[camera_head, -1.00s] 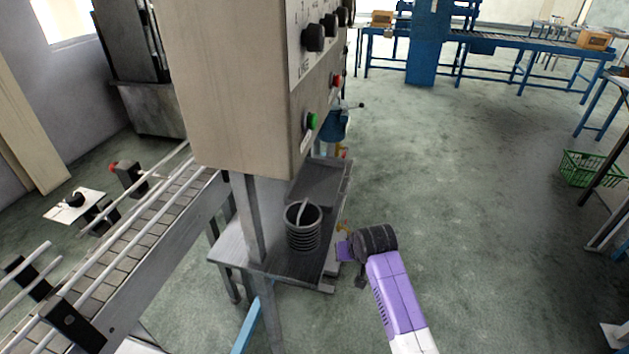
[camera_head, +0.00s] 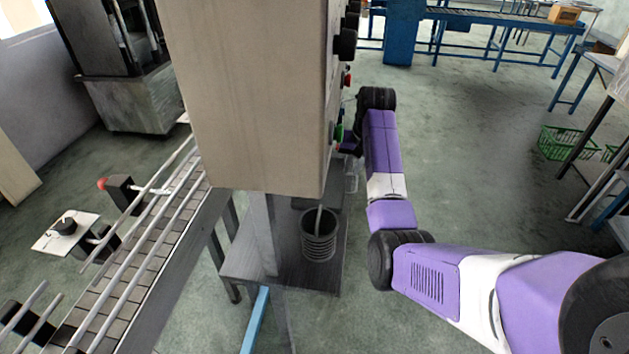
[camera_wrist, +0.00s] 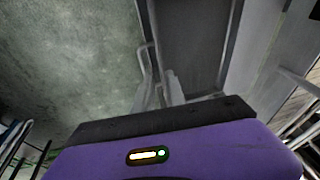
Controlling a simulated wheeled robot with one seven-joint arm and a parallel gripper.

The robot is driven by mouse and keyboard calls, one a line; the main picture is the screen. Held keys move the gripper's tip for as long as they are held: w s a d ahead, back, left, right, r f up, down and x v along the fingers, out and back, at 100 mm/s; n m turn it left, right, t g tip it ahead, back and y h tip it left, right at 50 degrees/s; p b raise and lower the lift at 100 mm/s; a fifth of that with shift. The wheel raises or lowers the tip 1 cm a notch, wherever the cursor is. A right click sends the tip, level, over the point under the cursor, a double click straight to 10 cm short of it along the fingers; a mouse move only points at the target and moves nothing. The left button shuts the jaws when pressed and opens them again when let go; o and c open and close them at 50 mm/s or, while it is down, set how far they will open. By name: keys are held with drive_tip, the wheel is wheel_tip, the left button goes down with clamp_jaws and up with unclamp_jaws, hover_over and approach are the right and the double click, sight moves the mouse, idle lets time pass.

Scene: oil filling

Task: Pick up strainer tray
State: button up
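The strainer tray, a dark grey flat tray with a raised light rim, fills the upper middle of the wrist view (camera_wrist: 192,45). A thin bent metal bar, which looks like a handle, runs along its left side. In the head view, a dark strip behind the bucket appears to be part of the tray (camera_head: 331,196), mostly hidden by the machine cabinet. My gripper (camera_wrist: 168,88) is close to the tray's near left end in the wrist view. Its fingers are small and dim there, and I cannot tell whether they touch the bar. In the head view, the gripper is largely hidden behind the cabinet.
A ribbed dark bucket (camera_head: 319,243) with a handle stands on the grey table (camera_head: 285,270). The machine cabinet (camera_head: 250,100) hangs over the table, close to my wrist. The floor to the right is open, with a green basket (camera_head: 566,142) beyond.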

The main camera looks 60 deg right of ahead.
sight(347, 189)
drive_tip(key=shift+p+x, duration=0.6)
drive_tip(key=shift+x, duration=3)
clamp_jaws()
drive_tip(key=shift+s, duration=0.1)
